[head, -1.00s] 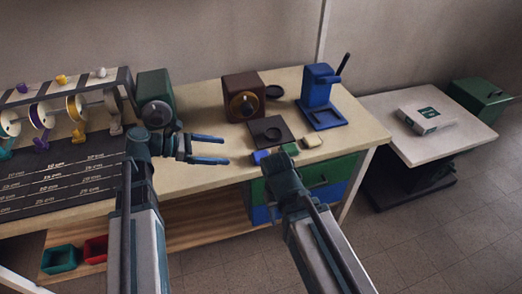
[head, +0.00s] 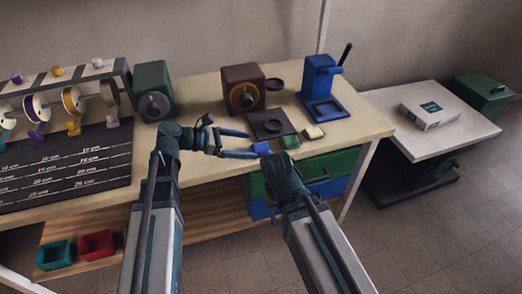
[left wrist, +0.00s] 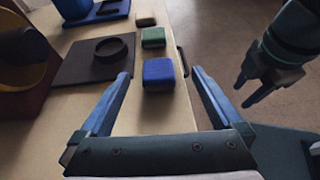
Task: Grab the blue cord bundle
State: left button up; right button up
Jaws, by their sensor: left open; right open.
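The blue cord bundle (head: 262,147) is a small rounded blue block near the front edge of the bench; it also shows in the left wrist view (left wrist: 158,74). My left gripper (head: 252,145) is open and empty, its fingertips pointing at the bundle. In the left wrist view the bundle lies between and slightly beyond the fingertips (left wrist: 161,75), with no contact visible. My right gripper (head: 282,168) hangs off the bench front; its fingers (left wrist: 251,91) are apart and empty in the left wrist view.
A green bundle (head: 290,141) and a beige one (head: 313,132) lie beyond the blue one. A dark plate with a ring (head: 271,125), a brown box (head: 243,87) and a blue stand (head: 319,86) stand behind. Spools (head: 37,107) are at left.

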aim_at(261, 147)
pick_arm(q)
jog(key=b+x, duration=0.1)
jog(key=x, duration=0.1)
jog(key=b+x, duration=0.1)
jog(key=x, duration=0.2)
jog(key=shift+w+a+f, duration=0.15)
jog(key=shift+f, duration=0.1)
jog(key=c, duration=1.4)
